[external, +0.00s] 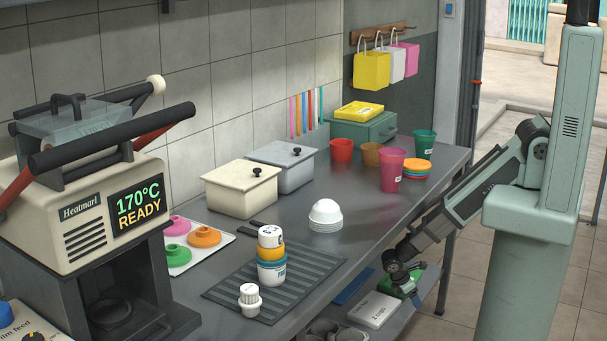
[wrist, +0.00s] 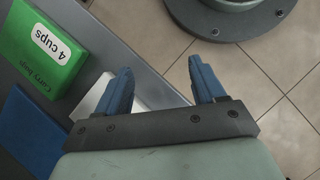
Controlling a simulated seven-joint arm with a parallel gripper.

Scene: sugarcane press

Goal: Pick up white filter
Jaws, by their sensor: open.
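No object in view is labelled as a filter. A small white ribbed piece (external: 249,299) stands at the front edge of the dark ribbed mat, and a stack of white domed pieces (external: 325,213) sits mid-counter; I cannot tell which is the white filter. Neither shows in the wrist view. My gripper (wrist: 160,72) is open and empty, its two blue fingers apart. In the external view my gripper (external: 403,268) hangs low beyond the counter's right edge, beside the lower shelf and well away from both white pieces.
Labelled cups (external: 271,257) stand stacked on the ribbed mat (external: 312,268). Two lidded boxes (external: 241,189) and coloured cups (external: 391,170) are behind. A heating press (external: 90,190) stands left. The lower shelf holds a green box (wrist: 42,50), a blue one (wrist: 28,128) and a white one (external: 374,310).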

